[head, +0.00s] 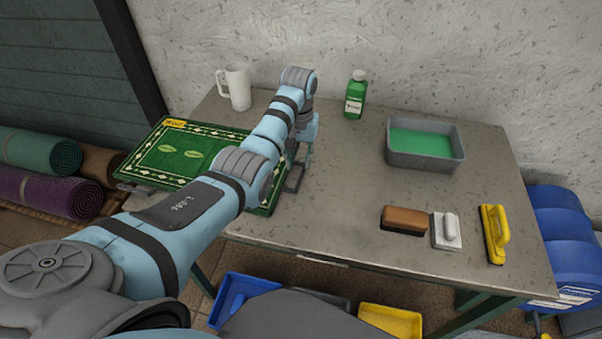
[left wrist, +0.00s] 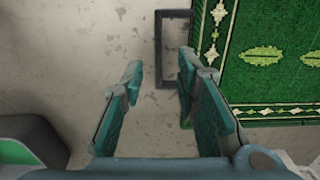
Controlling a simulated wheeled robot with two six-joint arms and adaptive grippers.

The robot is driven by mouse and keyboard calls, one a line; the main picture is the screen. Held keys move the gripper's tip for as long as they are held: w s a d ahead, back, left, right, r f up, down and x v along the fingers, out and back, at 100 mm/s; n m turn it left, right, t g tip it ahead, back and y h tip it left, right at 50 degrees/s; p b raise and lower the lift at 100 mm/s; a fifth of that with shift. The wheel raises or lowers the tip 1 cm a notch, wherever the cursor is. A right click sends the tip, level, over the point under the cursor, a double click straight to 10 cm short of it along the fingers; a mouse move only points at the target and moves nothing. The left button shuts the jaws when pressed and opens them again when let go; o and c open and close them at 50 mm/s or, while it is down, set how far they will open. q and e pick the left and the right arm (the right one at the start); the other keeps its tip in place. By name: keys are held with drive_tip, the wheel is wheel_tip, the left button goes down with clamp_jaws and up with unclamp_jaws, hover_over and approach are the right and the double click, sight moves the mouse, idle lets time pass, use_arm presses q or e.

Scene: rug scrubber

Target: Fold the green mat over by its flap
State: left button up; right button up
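The green mat (head: 185,155) lies flat at the left of the table, with a cream border, leaf shapes and a yellow label. Its right part is hidden behind my left arm in the head view. A dark rectangular loop (left wrist: 161,50), seemingly the flap's handle, sticks out from the mat's edge (left wrist: 222,60) in the left wrist view. It also shows in the head view (head: 294,178). My left gripper (left wrist: 158,82) is open above the table beside the mat. The loop shows between its fingers, nearer the right-hand one; I see no grip on it. My right gripper is out of view.
A white mug (head: 237,88) and green bottle (head: 355,96) stand at the back. A grey tray (head: 400,159) with green contents is at the right. A brown brush (head: 404,220), white scrubber (head: 446,232) and yellow brush (head: 495,232) lie at front right. The table's middle is clear.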

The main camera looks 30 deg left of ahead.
sight(301, 176)
use_arm(q)
drive_tip(key=f, duration=0.2)
drive_tip(key=f+b, duration=0.1)
drive_tip(key=f, duration=0.3)
drive_tip(key=shift+w, duration=0.4)
drive_tip(key=shift+f, duration=0.25)
drive_tip(key=shift+s+r, duration=0.15)
drive_tip(key=shift+c, duration=0.5)
clamp_jaws()
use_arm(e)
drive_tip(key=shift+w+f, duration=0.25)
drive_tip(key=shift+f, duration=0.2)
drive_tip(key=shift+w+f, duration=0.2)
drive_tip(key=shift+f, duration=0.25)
